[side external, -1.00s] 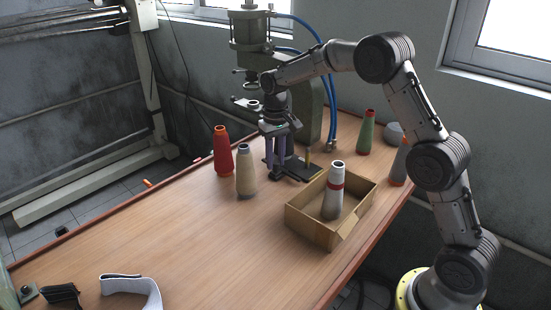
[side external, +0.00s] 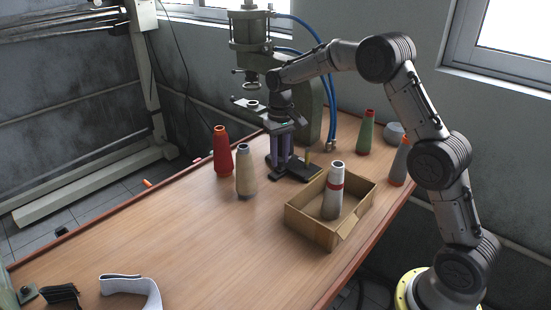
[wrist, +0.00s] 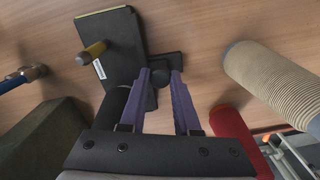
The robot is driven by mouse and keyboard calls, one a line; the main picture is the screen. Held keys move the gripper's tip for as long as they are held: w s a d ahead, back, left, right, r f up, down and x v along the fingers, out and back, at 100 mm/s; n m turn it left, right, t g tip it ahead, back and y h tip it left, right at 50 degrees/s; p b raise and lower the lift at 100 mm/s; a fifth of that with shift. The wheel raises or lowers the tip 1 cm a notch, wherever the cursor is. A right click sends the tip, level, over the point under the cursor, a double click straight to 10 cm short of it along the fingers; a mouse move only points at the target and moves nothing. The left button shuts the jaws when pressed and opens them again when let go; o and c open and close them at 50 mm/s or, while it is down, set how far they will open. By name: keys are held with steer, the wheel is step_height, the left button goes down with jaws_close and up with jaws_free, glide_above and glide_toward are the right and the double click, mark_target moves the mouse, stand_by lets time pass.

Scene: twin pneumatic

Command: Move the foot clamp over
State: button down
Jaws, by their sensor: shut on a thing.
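The foot clamp appears as a small black piece with a round dark knob (wrist: 162,78) in the wrist view, beside the press's black base plate (wrist: 125,50). My gripper (wrist: 161,73) has its two purple fingers on either side of the knob, shut on it. In the side view my gripper (side external: 283,163) points down at the base plate (side external: 301,171), under the press. The clamp is mostly hidden behind the fingers there, and I cannot tell whether it is lifted.
The press column (side external: 312,110) and blue hoses (side external: 328,95) stand close behind. A red cone (side external: 221,155) and a beige cone (side external: 245,172) stand to the left. A cardboard box (side external: 312,226) holding a white cone (side external: 333,192) is in front.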

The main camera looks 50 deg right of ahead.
mark_target(283, 167)
steer(key=shift+d+r, duration=0.1)
steer(key=shift+d, duration=0.75)
steer(key=c, duration=0.6)
jaws_free()
step_height(283, 167, up, 14)
steer(key=shift+f, duration=0.1)
